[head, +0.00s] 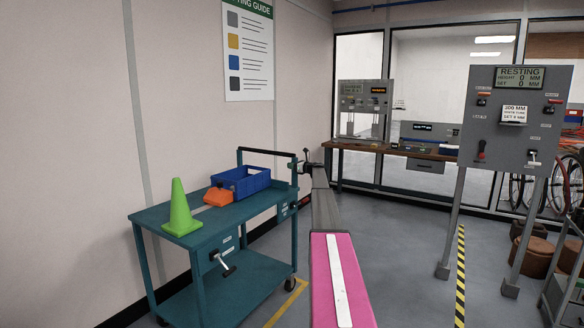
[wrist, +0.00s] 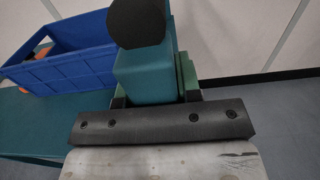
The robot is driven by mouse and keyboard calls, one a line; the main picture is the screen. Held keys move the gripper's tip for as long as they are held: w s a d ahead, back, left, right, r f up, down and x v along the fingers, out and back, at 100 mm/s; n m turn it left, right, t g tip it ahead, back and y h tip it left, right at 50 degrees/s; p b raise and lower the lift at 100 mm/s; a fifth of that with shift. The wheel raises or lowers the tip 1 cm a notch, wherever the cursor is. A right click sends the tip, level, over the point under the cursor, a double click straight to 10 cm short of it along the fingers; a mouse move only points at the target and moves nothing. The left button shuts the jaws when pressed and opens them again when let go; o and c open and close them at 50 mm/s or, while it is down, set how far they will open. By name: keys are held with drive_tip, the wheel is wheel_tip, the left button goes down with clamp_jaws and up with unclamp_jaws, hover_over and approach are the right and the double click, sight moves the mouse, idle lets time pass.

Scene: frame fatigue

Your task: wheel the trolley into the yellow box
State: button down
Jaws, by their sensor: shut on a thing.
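The trolley (head: 212,222) is teal with two shelves and a black push handle (head: 268,152) at its far end. It stands along the left wall. My gripper (head: 301,163) is at the trolley's far right corner, by the handle end. In the wrist view my gripper (wrist: 160,85) is shut on a teal part of the trolley (wrist: 145,75) with a round black end above it; its fingers are mostly hidden. A yellow floor line (head: 288,304) runs by the trolley's near right wheel. Only this part of the yellow box shows, so I cannot tell its extent.
On the trolley's top are a green cone (head: 181,210), an orange object (head: 218,197) and a blue bin (head: 241,182). A grey control panel (head: 509,117) stands at right on two legs, beside a black-and-yellow floor stripe (head: 460,275). Grey floor lies open between.

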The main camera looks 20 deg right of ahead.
drive_tip(key=c, duration=0.8)
unclamp_jaws()
drive_tip(key=shift+w+d, duration=0.15)
drive_tip(key=shift+d, duration=0.15)
drive_tip(key=v, duration=1)
drive_tip(key=shift+s+d, duration=0.2)
drive_tip(key=shift+s, duration=0.1)
